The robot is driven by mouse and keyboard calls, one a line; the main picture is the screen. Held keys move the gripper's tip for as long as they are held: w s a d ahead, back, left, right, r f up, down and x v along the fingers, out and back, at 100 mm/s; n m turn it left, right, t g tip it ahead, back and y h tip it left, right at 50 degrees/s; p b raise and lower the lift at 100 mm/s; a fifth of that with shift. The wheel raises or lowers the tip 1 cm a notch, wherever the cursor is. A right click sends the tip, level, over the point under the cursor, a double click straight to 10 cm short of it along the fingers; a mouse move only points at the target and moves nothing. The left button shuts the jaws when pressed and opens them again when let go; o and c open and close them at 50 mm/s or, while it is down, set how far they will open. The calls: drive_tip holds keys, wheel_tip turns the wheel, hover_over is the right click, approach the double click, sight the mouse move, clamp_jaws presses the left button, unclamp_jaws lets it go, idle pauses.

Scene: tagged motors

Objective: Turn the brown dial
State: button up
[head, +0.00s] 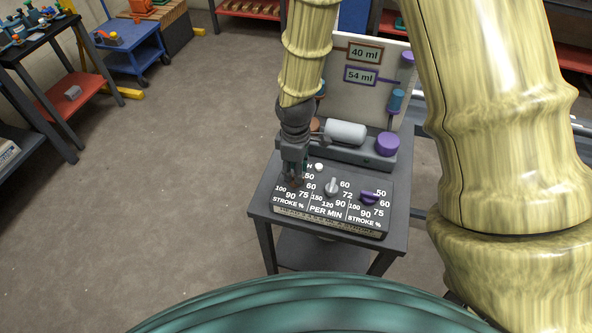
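A dark control panel (330,225) with three dial scales stands on a small grey table. My gripper (293,181) points down over the left scale, marked "STROKE %". A small reddish-brown patch shows at the fingertips, likely the brown dial; the fingers hide most of it. I cannot tell whether the fingers touch it or are shut on it. A grey dial (332,187) sits on the middle "PER MIN" scale, and a purple dial (369,197) on the right scale.
Behind the panel stand a grey motor (345,133), a purple pump head (388,144) and an upright board (372,97) with "40 ml" and "54 ml" tags. A blue cart (130,55) stands far left. The floor left of the table is clear.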

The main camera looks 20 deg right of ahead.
drive_tip(key=shift+f, duration=0.75)
clamp_jaws()
drive_tip(key=shift+m, duration=0.4)
drive_tip(key=m, duration=0.3)
drive_tip(key=shift+m+p, duration=0.3)
drive_tip(key=shift+m, duration=2.2)
